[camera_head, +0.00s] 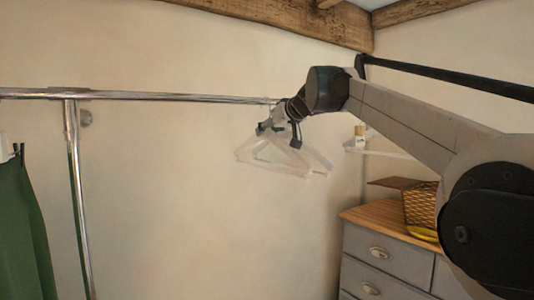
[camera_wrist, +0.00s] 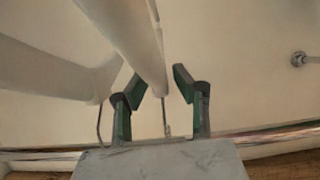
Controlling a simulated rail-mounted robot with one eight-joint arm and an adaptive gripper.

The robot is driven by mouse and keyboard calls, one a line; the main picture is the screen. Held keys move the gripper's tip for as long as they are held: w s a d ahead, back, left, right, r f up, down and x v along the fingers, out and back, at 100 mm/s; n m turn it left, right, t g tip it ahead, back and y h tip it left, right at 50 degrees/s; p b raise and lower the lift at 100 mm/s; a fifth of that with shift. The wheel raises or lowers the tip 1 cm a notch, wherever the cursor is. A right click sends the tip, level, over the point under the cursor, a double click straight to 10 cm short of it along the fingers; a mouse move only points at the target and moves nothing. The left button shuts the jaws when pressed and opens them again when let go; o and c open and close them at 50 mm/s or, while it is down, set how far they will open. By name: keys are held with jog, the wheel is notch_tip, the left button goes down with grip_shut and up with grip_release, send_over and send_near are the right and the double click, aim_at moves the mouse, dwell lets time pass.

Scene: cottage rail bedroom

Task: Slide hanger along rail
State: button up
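White hangers (camera_head: 312,163) hang in a small cluster near the right end of the visible metal rail (camera_head: 180,97). My gripper (camera_head: 279,135) is at the top of these hangers, just below the rail. In the wrist view, my gripper (camera_wrist: 158,82) has its two green-and-dark fingers apart, on either side of one white hanger (camera_wrist: 128,38). A gap shows at the right finger; whether the left finger touches the hanger I cannot tell. A second white hanger (camera_wrist: 45,72) lies to the left, outside the fingers. The rail (camera_wrist: 275,139) crosses the bottom of the wrist view, partly hidden by my gripper.
A green garment (camera_head: 22,225) hangs at far left, beside the rail's metal upright (camera_head: 76,190). A grey dresser (camera_head: 385,255) with a wooden top stands at lower right, bearing a wire basket (camera_head: 420,207). The rail between upright and hangers is clear.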

grip_shut()
jog(key=s+a, duration=0.4)
jog(key=a, duration=0.1)
dwell(0.6)
jog(key=s+a, duration=0.4)
jog(key=shift+a, duration=0.4)
dwell(0.5)
jog(key=shift+a, duration=0.1)
jog(key=s+a+p, duration=0.1)
jog(key=s+a, duration=1)
jog(key=a, duration=0.3)
jog(key=shift+s+a, duration=0.25)
dwell(2.0)
jog(key=shift+o, duration=1.9)
grip_release()
